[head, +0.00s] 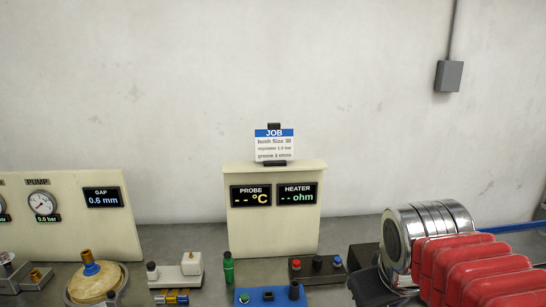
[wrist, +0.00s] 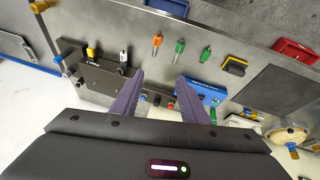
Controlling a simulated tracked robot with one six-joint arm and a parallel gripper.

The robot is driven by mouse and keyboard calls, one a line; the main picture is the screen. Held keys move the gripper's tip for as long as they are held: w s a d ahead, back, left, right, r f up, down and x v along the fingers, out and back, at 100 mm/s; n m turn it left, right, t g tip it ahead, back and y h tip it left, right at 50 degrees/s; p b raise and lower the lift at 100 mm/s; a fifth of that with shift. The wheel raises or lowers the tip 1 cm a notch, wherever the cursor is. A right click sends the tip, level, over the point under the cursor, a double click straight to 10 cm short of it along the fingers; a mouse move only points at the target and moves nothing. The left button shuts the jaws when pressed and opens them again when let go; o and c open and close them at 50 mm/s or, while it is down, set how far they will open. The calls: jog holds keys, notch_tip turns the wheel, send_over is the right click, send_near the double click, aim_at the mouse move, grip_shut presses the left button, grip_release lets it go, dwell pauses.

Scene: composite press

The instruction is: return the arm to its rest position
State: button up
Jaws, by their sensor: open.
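My gripper (wrist: 160,78) shows in the wrist view, with two purple fingers spread apart and nothing between them. It is over the front part of a grey metal bench (wrist: 215,35), and the fingers overlap a dark strip with small fittings in the picture. A blue box (wrist: 205,93) lies just right of the right finger.
In the head view a cream meter box (head: 273,233) carries probe and heater displays, with a job card (head: 274,145) above. A gauge panel (head: 75,210) stands left.

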jog(key=s+a+f+m+y, duration=0.1)
jog(key=s+a+f+m, duration=0.1)
jog(key=s+f, duration=0.3)
jog(key=shift+s+a+f+t, duration=0.3)
jog(key=shift+s+a+t, duration=0.15)
jog(key=shift+s, duration=0.25)
dwell(1.6)
